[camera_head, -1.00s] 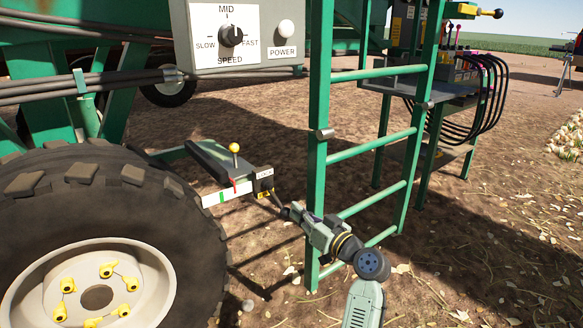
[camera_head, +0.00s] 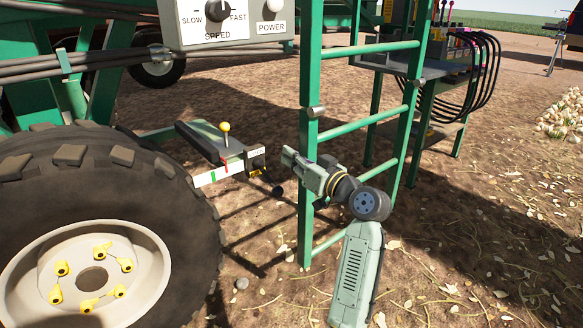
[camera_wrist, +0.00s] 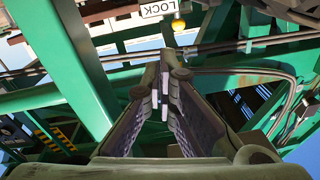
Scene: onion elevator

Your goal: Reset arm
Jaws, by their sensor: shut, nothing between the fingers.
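My gripper (camera_head: 287,155) is shut and empty, in front of the green ladder and pointing up and to the left. It is apart from the bracket with the yellow-knobbed lever and from the black-ended handle (camera_head: 277,190) below the lock box (camera_head: 256,160). In the wrist view my gripper's fingers (camera_wrist: 161,82) come together at the middle with nothing between them. The LOCK label (camera_wrist: 158,8) and a yellow knob (camera_wrist: 179,26) show at the top of that view.
The green ladder (camera_head: 311,110) stands right behind my arm. The yellow-knobbed lever (camera_head: 225,128) and a big tyre (camera_head: 100,170) are to the left. A speed control box (camera_head: 225,22) hangs above. Open soil lies at the right, with onions (camera_head: 565,115) farther off.

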